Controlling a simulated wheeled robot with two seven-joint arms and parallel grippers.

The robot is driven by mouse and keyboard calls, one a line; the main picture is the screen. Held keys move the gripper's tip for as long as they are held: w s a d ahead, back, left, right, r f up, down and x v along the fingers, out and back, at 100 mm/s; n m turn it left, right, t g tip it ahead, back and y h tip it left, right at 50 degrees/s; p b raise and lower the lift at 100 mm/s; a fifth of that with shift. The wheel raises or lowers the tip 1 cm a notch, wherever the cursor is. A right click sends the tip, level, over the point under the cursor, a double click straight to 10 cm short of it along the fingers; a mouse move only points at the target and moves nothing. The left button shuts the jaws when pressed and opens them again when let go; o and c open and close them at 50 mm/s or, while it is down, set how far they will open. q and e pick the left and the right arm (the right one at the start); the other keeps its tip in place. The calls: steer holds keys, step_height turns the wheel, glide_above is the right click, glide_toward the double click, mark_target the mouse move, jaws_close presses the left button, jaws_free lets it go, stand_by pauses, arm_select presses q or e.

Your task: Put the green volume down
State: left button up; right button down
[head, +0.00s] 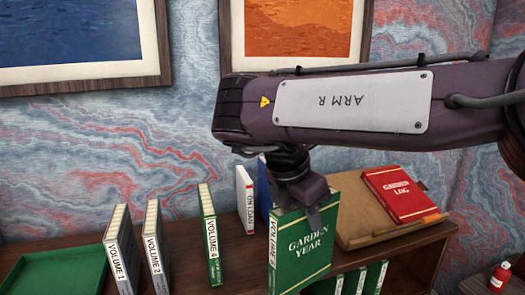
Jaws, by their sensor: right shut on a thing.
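The green volume (305,250), with "Garden Year" on its cover and a "Volume" label on its spine, is upright. My right gripper (308,207) comes down from above and is shut on its top edge. The volume is in front of the desk top's front edge in the picture, and its lower end is near the bottom of the view. I cannot tell whether it touches anything below. Another green-spined book, Volume 4 (212,250), stands to its left with a gap between. My left gripper is not in view.
Volume 1 (121,262) and Volume 2 (156,262) stand left, beside a green tray (50,270). A white book (245,200) and a blue book (264,187) stand behind. A red book (400,194) lies on a wooden stand (352,215). Green books (374,278) sit below. A red bottle (499,278) is far right.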

steer(key=s+d+f+m+g+y+b, duration=0.1)
steer(key=s+d+f+m, duration=0.4)
steer(key=f+m, duration=0.5)
steer(key=s+d+f+m+g+y+b, duration=0.1)
steer(key=s+d+f+m+g+y, duration=0.1)
steer(key=s+d+f+m+g, duration=0.4)
step_height(320, 180, down, 5)
steer(key=m, duration=0.8)
steer(key=shift+m+y+b, duration=0.35)
steer(key=shift+m+y, duration=0.05)
